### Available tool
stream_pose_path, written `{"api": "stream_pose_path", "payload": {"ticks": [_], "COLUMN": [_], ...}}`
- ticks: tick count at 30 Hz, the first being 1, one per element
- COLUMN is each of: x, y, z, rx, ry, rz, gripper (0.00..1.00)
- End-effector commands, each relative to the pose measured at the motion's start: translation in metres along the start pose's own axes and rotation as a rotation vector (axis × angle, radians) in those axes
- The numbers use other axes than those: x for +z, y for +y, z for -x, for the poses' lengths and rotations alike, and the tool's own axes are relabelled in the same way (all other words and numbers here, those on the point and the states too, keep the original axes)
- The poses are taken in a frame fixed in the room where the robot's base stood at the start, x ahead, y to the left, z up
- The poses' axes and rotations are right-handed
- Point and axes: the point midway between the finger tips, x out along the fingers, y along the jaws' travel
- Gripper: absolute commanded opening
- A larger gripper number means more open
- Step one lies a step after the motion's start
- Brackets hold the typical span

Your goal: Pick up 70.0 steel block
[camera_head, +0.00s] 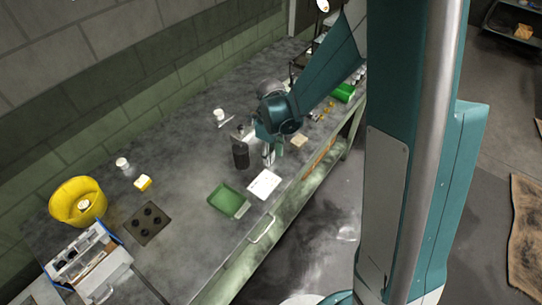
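My gripper (268,158) points down over the grey workbench (185,190), beside a dark upright container (240,153) on its left. A pale shape shows at the fingers, but it is too small to tell finger from held object. I cannot make out a steel block with certainty in this view; it may be hidden by my gripper or arm. Whether the fingers are open or shut is not clear.
A white sheet (264,184) and a green tray (225,200) lie in front of my gripper. A beige block (299,140) lies to its right. The bench's back-left middle is mostly clear.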

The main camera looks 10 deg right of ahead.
Motion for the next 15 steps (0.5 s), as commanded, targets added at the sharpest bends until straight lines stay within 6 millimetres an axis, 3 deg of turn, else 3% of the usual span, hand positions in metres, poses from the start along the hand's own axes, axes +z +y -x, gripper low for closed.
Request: {"api": "stream_pose_path", "payload": {"ticks": [4,11,15], "x": [0.0,0.0,-0.0001], "y": [0.0,0.0,0.0], "z": [0.0,0.0,0.0001], "rx": [0.0,0.0,0.0], "ry": [0.0,0.0,0.0], "rz": [0.0,0.0,0.0], "gripper": [0.33,0.02,0.0]}}
